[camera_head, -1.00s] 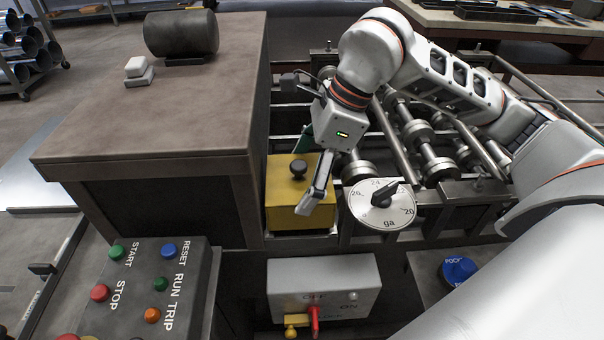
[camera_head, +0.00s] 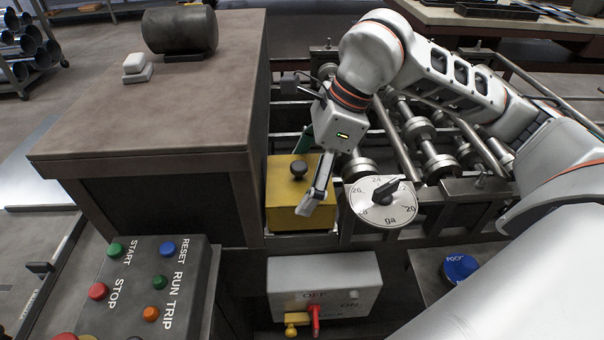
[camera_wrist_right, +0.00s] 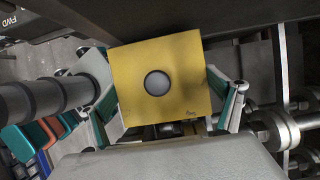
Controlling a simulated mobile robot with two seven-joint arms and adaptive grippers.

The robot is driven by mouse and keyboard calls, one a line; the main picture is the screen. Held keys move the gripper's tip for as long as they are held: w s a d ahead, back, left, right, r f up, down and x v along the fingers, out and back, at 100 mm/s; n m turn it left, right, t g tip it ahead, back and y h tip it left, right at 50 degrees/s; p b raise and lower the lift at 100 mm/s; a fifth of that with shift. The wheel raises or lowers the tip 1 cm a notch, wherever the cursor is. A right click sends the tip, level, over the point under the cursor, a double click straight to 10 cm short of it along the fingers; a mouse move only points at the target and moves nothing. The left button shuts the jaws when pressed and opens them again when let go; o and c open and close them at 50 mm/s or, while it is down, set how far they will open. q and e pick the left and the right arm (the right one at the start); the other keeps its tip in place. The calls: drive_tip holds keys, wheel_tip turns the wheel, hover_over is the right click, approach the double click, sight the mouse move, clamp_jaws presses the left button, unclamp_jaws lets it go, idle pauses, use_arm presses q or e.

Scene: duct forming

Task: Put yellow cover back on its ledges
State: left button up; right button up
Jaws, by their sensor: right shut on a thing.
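The yellow cover (camera_head: 287,207) is a box shape with a dark round knob (camera_head: 299,169) on top. It sits beside the right side of the large brown-topped cabinet, at the near end of the roller frame. My right gripper (camera_head: 314,172) is shut on the cover, with one finger along its right side. In the right wrist view the cover (camera_wrist_right: 190,75) lies between the two green-backed fingers (camera_wrist_right: 168,105), its knob (camera_wrist_right: 157,83) facing the camera. The ledges under the cover are hidden, so I cannot tell whether it rests on them. My left gripper is not in view.
A gauge dial (camera_head: 383,203) stands close to the right of the cover. A grey switch box (camera_head: 325,280) with a red lever is below it. A button panel (camera_head: 145,285) is at lower left. Rollers (camera_head: 425,145) and bars lie behind and right.

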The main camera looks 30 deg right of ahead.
drive_tip(key=shift+f, duration=0.15)
drive_tip(key=o, duration=1.2)
drive_tip(key=shift+c, duration=0.2)
